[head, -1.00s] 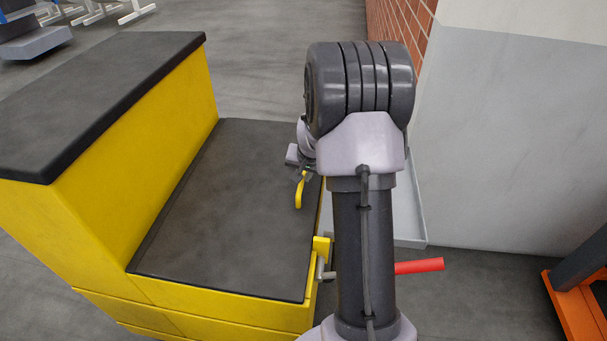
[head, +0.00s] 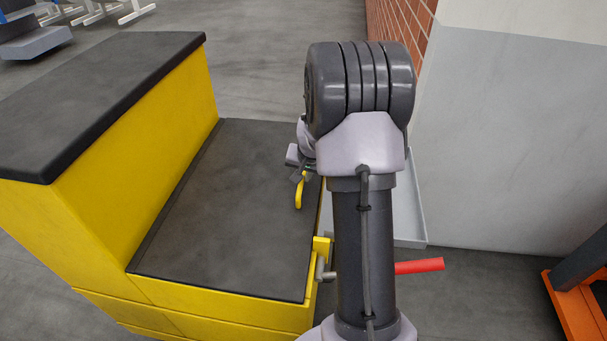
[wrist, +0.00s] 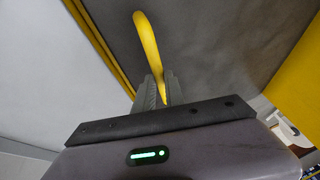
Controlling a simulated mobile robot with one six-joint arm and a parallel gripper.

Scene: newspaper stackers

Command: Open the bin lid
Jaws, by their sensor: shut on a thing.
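The yellow bin has a flat black lid (head: 230,210) that lies down on its lower section. A curved yellow handle (head: 299,193) stands on the lid near its right edge; it shows large in the wrist view (wrist: 147,42). My gripper (head: 302,174) is at the far end of this handle, partly hidden by my arm in the head view. In the wrist view, my gripper's fingers (wrist: 156,92) are shut on the lower end of the handle. The other end of the handle reaches away from the fingers, over the lid.
The bin's taller yellow section, with a black top (head: 100,95), stands at left. A red-ended lever (head: 418,266) sticks out at the bin's right side. A grey wall (head: 520,140) stands at right, and an orange frame (head: 575,305) at lower right. Open floor lies behind.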

